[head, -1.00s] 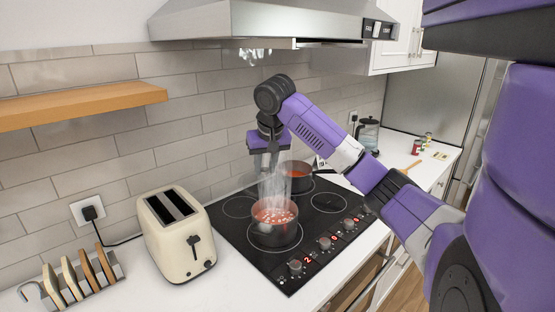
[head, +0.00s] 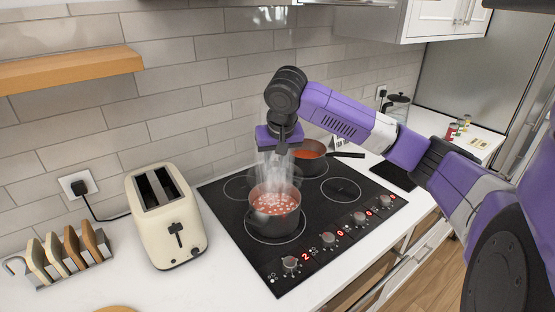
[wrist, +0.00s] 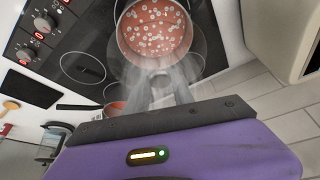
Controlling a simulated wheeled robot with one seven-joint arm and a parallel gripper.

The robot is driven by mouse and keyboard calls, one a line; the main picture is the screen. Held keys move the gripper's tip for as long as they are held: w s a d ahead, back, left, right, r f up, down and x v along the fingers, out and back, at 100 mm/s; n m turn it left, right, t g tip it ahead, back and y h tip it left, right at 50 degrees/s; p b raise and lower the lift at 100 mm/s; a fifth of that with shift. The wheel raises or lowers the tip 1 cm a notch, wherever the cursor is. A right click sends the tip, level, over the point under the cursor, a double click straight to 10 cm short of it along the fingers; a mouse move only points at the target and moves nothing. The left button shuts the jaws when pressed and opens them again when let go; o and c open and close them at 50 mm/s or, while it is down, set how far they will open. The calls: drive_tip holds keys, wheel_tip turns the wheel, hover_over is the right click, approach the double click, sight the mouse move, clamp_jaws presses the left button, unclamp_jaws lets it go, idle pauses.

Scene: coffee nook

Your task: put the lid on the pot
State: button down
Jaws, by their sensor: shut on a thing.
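The steaming pot (head: 273,218) stands on the front left burner, full of red soup with pale bits. It also shows in the wrist view (wrist: 122,45), below my gripper. My gripper (head: 277,172) points down just above and behind the pot, its fingers blurred by steam. In the wrist view my gripper (wrist: 163,88) is shut on what looks like the small round knob of a see-through lid (wrist: 160,76). The lid's rim is hard to make out through the steam. The pot's mouth shows from above.
A saucepan (head: 309,157) of red sauce stands on the back burner, its handle pointing right. A cream toaster (head: 166,215) and toast rack (head: 66,252) stand left of the black hob (head: 330,215). The range hood (head: 370,2) is above. Knobs (head: 330,238) line the hob's right front.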

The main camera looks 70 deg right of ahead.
sight(276, 174)
drive_tip(key=shift+f+b, duration=1.75)
drive_tip(key=shift+f, duration=0.35)
drive_tip(key=shift+a+f+b, duration=0.1)
drive_tip(key=shift+f+b, duration=0.3)
drive_tip(key=shift+f, duration=0.55)
drive_tip(key=shift+p, duration=0.3)
drive_tip(key=shift+f, duration=0.15)
idle(0.4)
drive_tip(key=c, duration=0.5)
unclamp_jaws()
